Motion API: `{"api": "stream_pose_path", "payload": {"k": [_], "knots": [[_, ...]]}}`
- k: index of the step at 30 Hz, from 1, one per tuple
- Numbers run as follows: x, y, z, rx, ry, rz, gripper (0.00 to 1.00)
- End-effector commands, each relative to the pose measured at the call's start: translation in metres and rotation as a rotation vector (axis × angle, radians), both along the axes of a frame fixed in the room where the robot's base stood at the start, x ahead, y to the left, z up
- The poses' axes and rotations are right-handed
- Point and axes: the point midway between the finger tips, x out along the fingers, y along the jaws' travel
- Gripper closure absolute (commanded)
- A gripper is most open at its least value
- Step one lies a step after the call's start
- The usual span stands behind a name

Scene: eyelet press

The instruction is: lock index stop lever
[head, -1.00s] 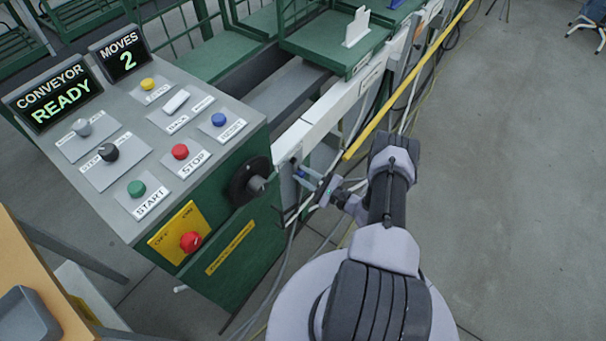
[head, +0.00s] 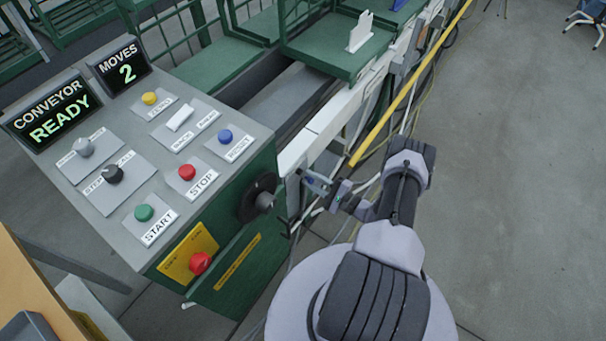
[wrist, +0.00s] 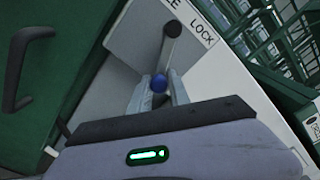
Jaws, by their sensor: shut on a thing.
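The index stop lever (wrist: 168,58) is a short dark arm with a round pivot at its upper end and a blue knob (wrist: 159,84) at its lower end. It sits on a light grey plate in the wrist view. A label (wrist: 194,27) reading "LOCK" lies to the right of the pivot; another word to its left is cut off. My gripper (wrist: 158,92) is shut on the blue knob, one finger on each side. In the head view my gripper (head: 314,183) is low at the console's right side, by the white rail end; the lever is mostly hidden there.
The green console (head: 225,262) stands left of my gripper, with a black handwheel (head: 259,198) on its near side. A yellow rail (head: 410,85) and hanging cables run above and behind my arm. Open floor (head: 530,190) lies to the right.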

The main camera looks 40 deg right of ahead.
Motion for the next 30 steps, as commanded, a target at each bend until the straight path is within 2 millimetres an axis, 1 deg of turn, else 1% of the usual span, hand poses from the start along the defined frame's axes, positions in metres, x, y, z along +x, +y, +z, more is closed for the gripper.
{"api": "stream_pose_path", "payload": {"k": [1,3,11,12,14,15,23,25,28,30], "knots": [[0.003,-0.001,0.002,-0.057,-0.019,0.009,1.0],[0.004,-0.003,0.003,-0.104,-0.037,0.01,1.0],[0.004,-0.003,0.003,-0.119,-0.042,0.012,1.0],[0.004,-0.003,0.003,-0.118,-0.041,0.012,0.72],[0.005,-0.003,0.003,-0.118,-0.042,0.01,0.6],[0.005,-0.004,0.003,-0.118,-0.042,0.01,0.57],[0.005,-0.005,0.003,-0.118,-0.042,0.006,0.57],[0.002,-0.007,0.004,-0.117,-0.041,0.005,0.57],[-0.011,-0.013,0.005,-0.117,-0.041,0.002,0.57],[-0.026,-0.018,0.006,-0.117,-0.041,0.0,0.57]]}}
